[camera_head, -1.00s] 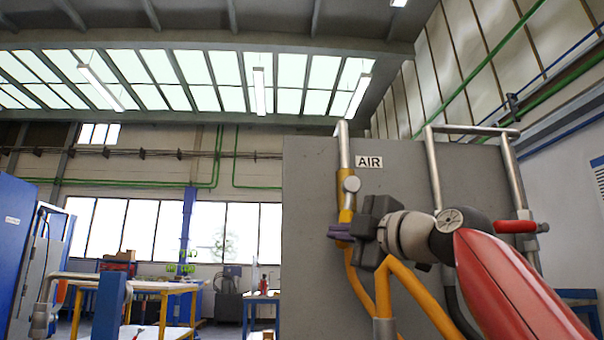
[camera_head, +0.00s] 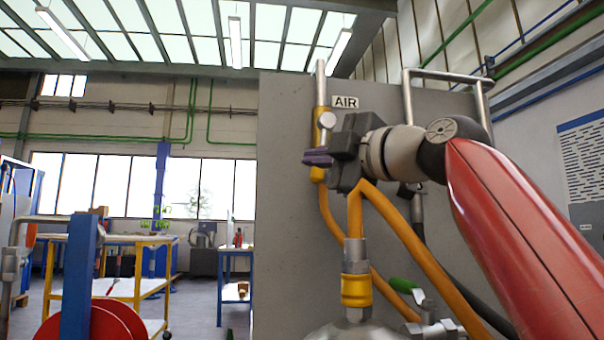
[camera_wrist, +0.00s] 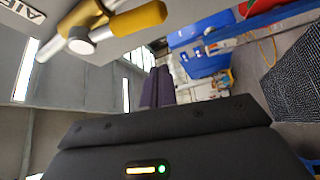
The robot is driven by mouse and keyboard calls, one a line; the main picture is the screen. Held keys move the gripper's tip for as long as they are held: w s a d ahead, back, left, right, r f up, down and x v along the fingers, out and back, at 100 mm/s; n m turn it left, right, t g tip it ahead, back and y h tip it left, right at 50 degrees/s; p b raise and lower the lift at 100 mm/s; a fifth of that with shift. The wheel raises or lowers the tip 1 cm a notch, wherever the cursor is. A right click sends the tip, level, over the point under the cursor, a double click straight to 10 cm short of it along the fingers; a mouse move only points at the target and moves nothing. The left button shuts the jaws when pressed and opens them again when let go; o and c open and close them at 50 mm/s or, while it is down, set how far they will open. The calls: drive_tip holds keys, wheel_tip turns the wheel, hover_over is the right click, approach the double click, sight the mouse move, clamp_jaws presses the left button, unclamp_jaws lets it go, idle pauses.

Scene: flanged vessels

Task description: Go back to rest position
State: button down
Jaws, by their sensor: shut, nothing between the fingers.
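My gripper (camera_head: 318,157) is in front of the grey panel (camera_head: 285,200), just below the AIR label (camera_head: 345,102). Its purple fingers are shut and empty; they also show in the wrist view (camera_wrist: 158,88). My red arm reaches in from the lower right. Beside the gripper is a metal pipe with a yellow section (camera_head: 323,120), which shows close up at the top left of the wrist view (camera_wrist: 138,20). I cannot tell whether the gripper touches it.
Orange hoses (camera_head: 412,245) hang below the gripper. One joins a metal and yellow coupling (camera_head: 356,285) above a silver vessel top (camera_head: 350,331) at the bottom edge. A green-handled valve (camera_head: 402,286) is beside it. Yellow-framed tables (camera_head: 137,240) stand at the left.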

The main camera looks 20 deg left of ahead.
drive_tip(key=b+v, duration=0.1)
drive_tip(key=v, duration=0.3)
drive_tip(key=shift+s+d, duration=0.25)
drive_tip(key=shift+d, duration=0.1)
